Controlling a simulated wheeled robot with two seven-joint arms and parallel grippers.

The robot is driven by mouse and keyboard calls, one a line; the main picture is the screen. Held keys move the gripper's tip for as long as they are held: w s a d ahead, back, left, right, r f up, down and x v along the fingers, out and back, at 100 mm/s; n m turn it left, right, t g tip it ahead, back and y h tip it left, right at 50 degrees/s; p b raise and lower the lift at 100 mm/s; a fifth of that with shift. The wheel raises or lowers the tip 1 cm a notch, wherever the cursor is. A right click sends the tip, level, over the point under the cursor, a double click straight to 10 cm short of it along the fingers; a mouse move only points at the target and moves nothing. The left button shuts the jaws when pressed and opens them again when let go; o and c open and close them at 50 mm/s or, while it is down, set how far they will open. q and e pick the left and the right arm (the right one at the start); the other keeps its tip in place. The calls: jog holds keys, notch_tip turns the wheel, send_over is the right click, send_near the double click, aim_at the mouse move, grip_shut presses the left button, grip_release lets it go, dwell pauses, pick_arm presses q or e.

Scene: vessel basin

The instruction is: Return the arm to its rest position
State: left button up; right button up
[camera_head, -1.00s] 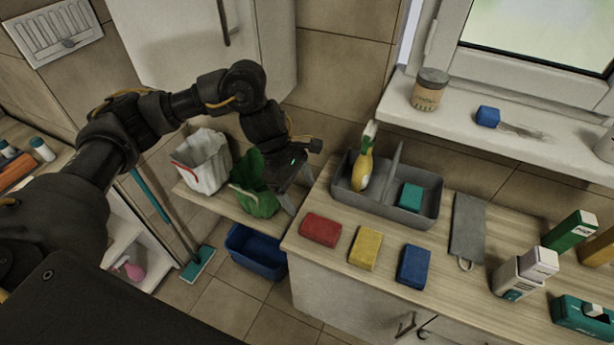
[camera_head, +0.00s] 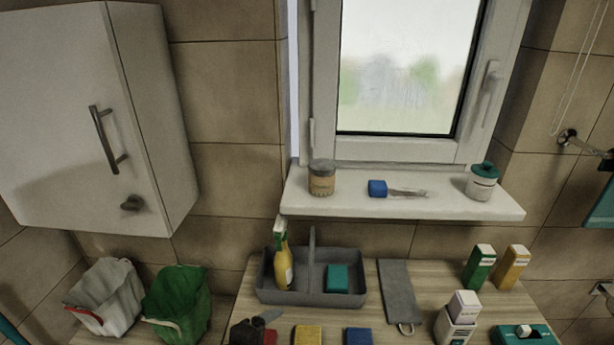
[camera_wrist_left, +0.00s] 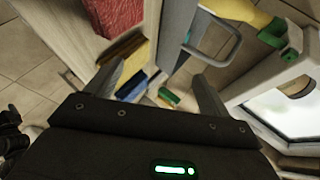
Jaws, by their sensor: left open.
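My left gripper (camera_wrist_left: 160,88) is open in the left wrist view, with nothing between its fingers. In the head view only a dark part of it and one grey finger (camera_head: 266,317) show at the bottom edge, beside the red sponge (camera_head: 269,338). The red sponge (camera_wrist_left: 112,14) also shows at the top of the wrist view. The rest of my left arm is below the head view. My right gripper is in neither view.
A grey caddy (camera_head: 312,298) holds a yellow spray bottle (camera_head: 283,265) and a teal sponge (camera_head: 337,279). Yellow (camera_head: 307,336) and blue (camera_head: 358,337) sponges lie in front. A wall cabinet (camera_head: 90,110) hangs left.

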pick_arm(q)
jog(key=s+a+f+n+g+y, duration=0.3)
jog(key=s+a+f+n, duration=0.3)
jog(key=s+a+n, duration=0.35)
jog(key=s+a+f+n+g+y, duration=0.35)
jog(key=s+a+f+n, duration=0.35)
jog(key=s+n, duration=0.4)
notch_tip(320, 180, down, 23)
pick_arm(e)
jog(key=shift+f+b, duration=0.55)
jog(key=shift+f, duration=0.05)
pick_arm(q)
jog(key=s+a+f+g, duration=0.2)
jog(key=s+a+f, duration=0.1)
jog(key=s+f, duration=1.4)
jog(key=shift+f, duration=0.55)
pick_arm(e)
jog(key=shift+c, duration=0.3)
pick_arm(q)
jog(key=shift+c, duration=0.4)
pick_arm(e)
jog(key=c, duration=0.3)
